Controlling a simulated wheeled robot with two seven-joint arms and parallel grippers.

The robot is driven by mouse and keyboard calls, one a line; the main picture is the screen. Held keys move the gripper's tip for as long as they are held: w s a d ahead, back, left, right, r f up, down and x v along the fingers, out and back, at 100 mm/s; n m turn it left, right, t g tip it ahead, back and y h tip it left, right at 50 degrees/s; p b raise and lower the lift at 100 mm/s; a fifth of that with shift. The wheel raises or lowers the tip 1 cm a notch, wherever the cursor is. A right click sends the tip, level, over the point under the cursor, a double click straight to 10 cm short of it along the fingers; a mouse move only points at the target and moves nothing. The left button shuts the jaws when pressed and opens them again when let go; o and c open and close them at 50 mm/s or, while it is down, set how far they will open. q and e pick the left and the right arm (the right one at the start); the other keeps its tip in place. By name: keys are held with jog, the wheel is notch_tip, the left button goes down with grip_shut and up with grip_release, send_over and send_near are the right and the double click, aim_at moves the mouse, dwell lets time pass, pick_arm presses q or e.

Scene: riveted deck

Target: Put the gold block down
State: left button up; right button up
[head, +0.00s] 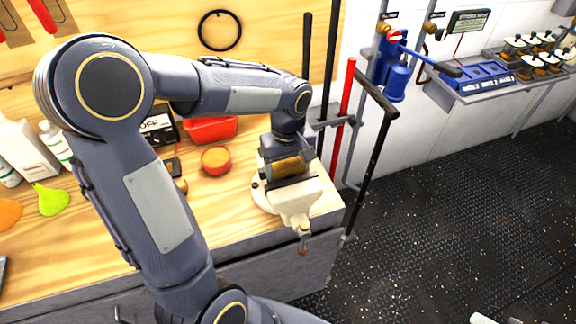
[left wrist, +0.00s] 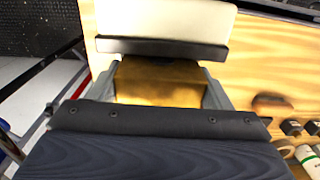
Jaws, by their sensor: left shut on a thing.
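The gold block (head: 291,167) is a brownish-gold piece at the end of my left arm, over the bench's right end. My left gripper (head: 287,163) is shut on it. In the left wrist view the block (left wrist: 160,82) sits between the two grey fingers, its lower part hidden behind the dark gripper body. A cream vise (head: 296,202) with a dark jaw face stands on the bench, right at the block. In the left wrist view the vise (left wrist: 165,20) lies just beyond the block; I cannot tell whether they touch. My right gripper is not in view.
The wooden bench (head: 240,215) carries an orange-topped red round tub (head: 216,160), a red bin (head: 209,129) and white bottles (head: 28,150) on the left. Long-handled tools (head: 342,118) stand at its right end.

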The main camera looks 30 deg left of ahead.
aim_at(288, 163)
pick_arm(q)
jog(key=shift+f, duration=0.2)
jog(key=shift+f, duration=0.15)
jog(key=o, duration=1.3)
jog(key=shift+c, duration=0.2)
notch_tip(288, 163, up, 12)
jog(key=shift+s+r, duration=0.1)
jog(key=s+d+f+m+t+h, duration=0.2)
jog(key=s+f+m, duration=0.1)
jog(key=s, duration=0.5)
jog(key=s+d+f+m+t+h, duration=0.1)
jog(key=s+d+f+m+t, duration=0.1)
jog(key=s+m, duration=0.3)
jog(key=s+t, duration=0.1)
jog(key=s, duration=0.3)
jog(key=shift+f+t+h, duration=0.3)
jog(key=shift+f+h, duration=0.1)
jog(key=shift+d, duration=0.1)
